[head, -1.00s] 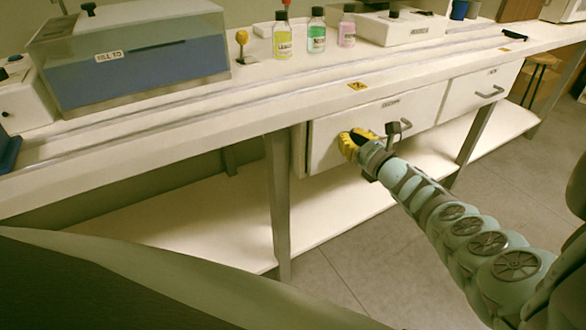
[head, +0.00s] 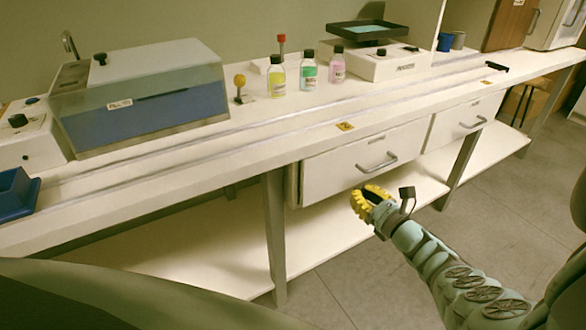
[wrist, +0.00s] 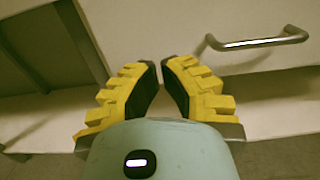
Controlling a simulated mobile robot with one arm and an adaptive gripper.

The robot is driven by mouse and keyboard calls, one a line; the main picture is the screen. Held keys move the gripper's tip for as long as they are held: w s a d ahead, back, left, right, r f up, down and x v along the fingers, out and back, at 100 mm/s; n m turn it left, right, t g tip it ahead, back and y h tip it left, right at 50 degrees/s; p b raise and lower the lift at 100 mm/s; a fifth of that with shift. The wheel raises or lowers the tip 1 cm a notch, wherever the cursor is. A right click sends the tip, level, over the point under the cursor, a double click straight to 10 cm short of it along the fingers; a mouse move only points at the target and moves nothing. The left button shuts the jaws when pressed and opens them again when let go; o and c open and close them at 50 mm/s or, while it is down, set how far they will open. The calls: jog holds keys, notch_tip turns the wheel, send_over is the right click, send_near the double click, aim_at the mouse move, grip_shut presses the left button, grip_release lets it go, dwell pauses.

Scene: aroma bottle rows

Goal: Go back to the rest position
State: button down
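My gripper (head: 361,191) is in front of and below the left drawer (head: 345,165), apart from it, over the space before the lower shelf. In the wrist view my gripper (wrist: 161,62) shows two yellow ridged fingers with black inner pads. A narrow gap lies between the fingertips, and nothing is held. The drawer handle (head: 378,162) is free of the fingers; it also shows at the upper right of the wrist view (wrist: 258,43). The drawer front looks about flush with the bench.
Yellow (head: 277,80), green (head: 308,75) and pink (head: 337,68) bottles stand on the bench (head: 250,140). A lidded blue bath (head: 140,105) is at left, a scale (head: 370,65) behind right. A bench leg (head: 275,230) stands left of my gripper. Floor (head: 400,285) shows below.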

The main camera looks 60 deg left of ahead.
jog(key=d+p, duration=0.1)
jog(key=d, duration=0.4)
jog(key=shift+p, duration=0.3)
jog(key=shift+f, duration=0.1)
